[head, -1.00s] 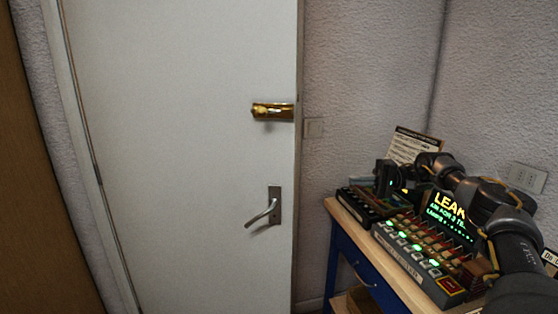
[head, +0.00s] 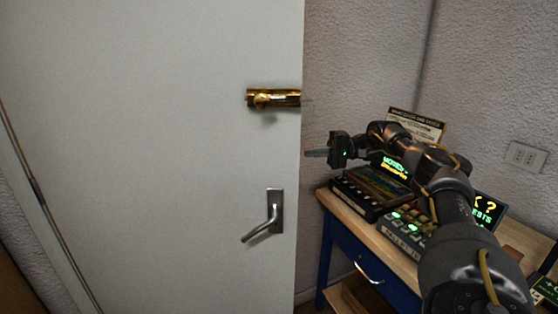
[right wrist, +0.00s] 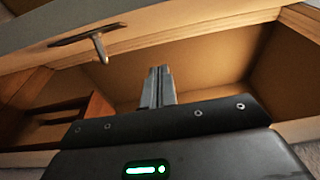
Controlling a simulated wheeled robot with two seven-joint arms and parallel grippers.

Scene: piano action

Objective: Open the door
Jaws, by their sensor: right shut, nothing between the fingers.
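The door (head: 150,120) is a plain white panel filling the left half of the head view. A silver lever handle (head: 265,215) on an upright plate is near its right edge, the lever sloping down to the left. A brass bolt (head: 272,98) is above it, reaching the right edge. The door looks closed. My right gripper (head: 308,153) is shut and empty, pointing left at the door's right edge, between bolt and handle in height; I cannot tell if it touches. Its fingers also show in the right wrist view (right wrist: 157,86). My left gripper is out of view.
A wooden table (head: 345,208) with a blue drawer front (head: 360,265) stands right of the door. It bears lit panels (head: 398,168) and a sign (head: 415,125), partly below my right arm. The right wrist view shows a metal fitting (right wrist: 92,38) and brown boards, hard to place.

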